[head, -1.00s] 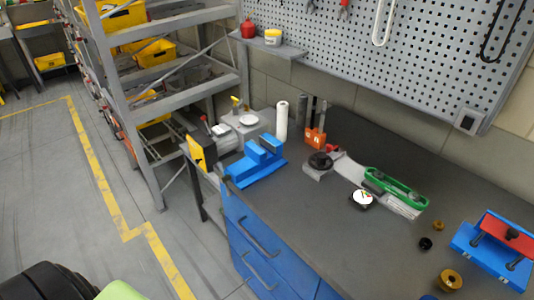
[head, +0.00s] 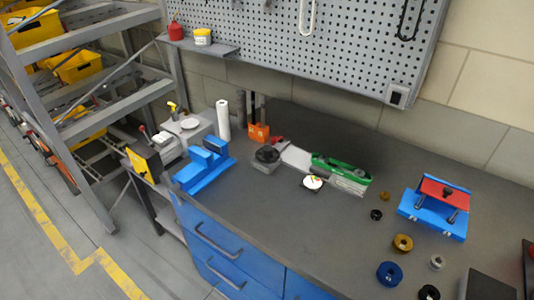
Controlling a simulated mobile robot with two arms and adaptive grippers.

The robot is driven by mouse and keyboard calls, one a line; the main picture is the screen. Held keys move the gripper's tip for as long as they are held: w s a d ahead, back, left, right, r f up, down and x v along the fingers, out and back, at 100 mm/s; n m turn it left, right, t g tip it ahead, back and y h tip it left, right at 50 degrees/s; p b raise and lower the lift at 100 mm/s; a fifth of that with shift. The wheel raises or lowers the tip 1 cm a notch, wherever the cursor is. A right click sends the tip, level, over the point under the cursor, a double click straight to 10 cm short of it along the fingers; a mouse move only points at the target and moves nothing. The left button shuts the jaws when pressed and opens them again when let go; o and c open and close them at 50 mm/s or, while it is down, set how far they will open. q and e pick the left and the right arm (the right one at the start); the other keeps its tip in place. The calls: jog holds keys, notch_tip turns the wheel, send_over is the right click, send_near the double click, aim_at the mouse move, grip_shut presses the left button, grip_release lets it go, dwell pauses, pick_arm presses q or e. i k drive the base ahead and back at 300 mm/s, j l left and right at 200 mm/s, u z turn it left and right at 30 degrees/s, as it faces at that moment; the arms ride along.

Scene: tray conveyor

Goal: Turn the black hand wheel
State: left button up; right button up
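A black round wheel (head: 267,154), which looks like the hand wheel, sits on a small grey block on the dark workbench top (head: 240,235). It is left of the middle of the bench, in front of an orange block (head: 258,132). A pale flat strip (head: 295,157) runs from near it toward a green-topped piece (head: 340,166). The wheel is small in the view, and its spokes or handle cannot be made out. Neither of my grippers is in the head view, and nothing touches the wheel.
A blue vise-like block (head: 203,168) stands left of the wheel, with a white roll (head: 223,120) behind. A white dial (head: 312,183) lies to its right. A blue and red fixture (head: 437,205) and several rings stand farther right. The bench front has blue drawers (head: 215,240).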

aim_at(268, 151)
jog(key=i+j+z, duration=0.1)
jog(key=j+z, duration=0.15)
jog(key=z, duration=0.2)
jog(key=j+z, duration=0.2)
jog(key=z, duration=0.25)
